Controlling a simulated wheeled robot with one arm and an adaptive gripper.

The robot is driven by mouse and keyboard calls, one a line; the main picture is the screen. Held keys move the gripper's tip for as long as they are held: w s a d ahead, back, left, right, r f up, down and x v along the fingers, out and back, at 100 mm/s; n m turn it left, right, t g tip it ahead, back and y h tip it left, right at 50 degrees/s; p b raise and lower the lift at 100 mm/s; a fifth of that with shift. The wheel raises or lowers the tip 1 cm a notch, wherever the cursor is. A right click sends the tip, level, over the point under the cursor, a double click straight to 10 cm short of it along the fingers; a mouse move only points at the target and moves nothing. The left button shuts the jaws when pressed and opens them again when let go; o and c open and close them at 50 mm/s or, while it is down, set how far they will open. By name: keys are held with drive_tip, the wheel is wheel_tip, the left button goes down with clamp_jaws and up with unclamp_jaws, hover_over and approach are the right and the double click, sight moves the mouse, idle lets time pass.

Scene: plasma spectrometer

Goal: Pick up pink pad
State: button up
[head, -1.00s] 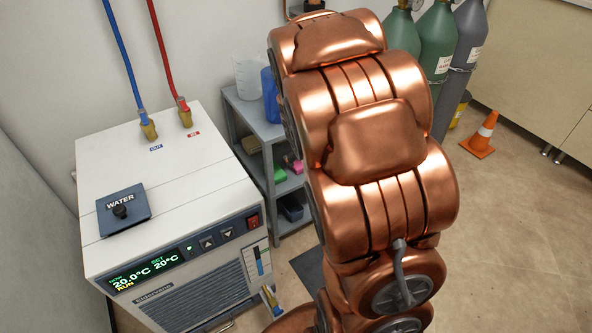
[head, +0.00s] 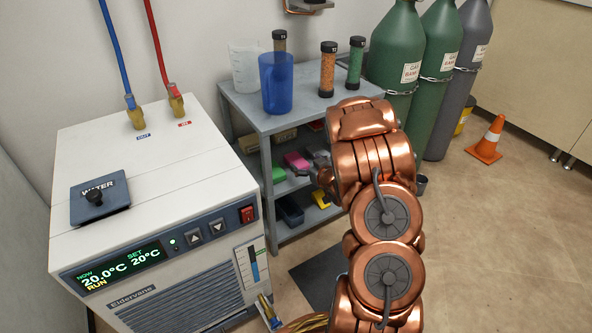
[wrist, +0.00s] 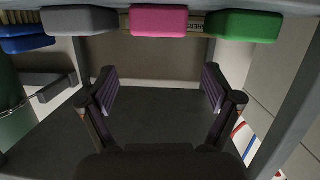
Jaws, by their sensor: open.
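The pink pad (head: 296,160) lies on the middle shelf of the grey shelf unit, beside a green pad (head: 278,174). In the wrist view the pink pad (wrist: 158,20) is at the top centre, between a grey pad (wrist: 79,20) on the left and the green pad (wrist: 243,26) on the right. My gripper (wrist: 160,88) is open and empty, its two fingers apart below the pink pad in the picture and not touching it. In the head view my gripper is at the shelf opening, mostly hidden by my arm.
The shelf unit's top (head: 262,118) holds a blue beaker (head: 276,84), a clear beaker (head: 244,68) and dark-capped tubes (head: 327,70). Shelf posts (wrist: 288,95) flank my gripper. Gas cylinders (head: 437,75) stand right of the unit, the chiller (head: 150,215) left.

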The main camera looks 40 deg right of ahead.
sight(297, 160)
drive_tip(key=shift+s+f+t+b, duration=0.2)
drive_tip(key=shift+f+t+b, duration=0.25)
drive_tip(key=shift+f+t, duration=0.45)
drive_tip(key=shift+w+a+f+y, duration=0.1)
drive_tip(key=shift+w+f+y, duration=0.1)
drive_tip(key=shift+y, duration=0.2)
drive_tip(key=shift+w+f+b, duration=0.15)
drive_tip(key=shift+w+b, duration=0.35)
drive_tip(key=shift+w, duration=0.6)
drive_tip(key=shift+w+d+f+b, duration=0.2)
drive_tip(key=shift+w+f+b, duration=0.1)
drive_tip(key=shift+w+b, duration=0.05)
drive_tip(key=w, duration=0.1)
drive_tip(key=w+f+b, duration=0.1)
drive_tip(key=w+b, duration=0.1)
drive_tip(key=shift+w+d+f, duration=0.15)
drive_tip(key=shift+w+d, duration=0.1)
drive_tip(key=shift+w, duration=0.4)
drive_tip(key=shift+c, duration=0.4)
drive_tip(key=c, duration=0.9)
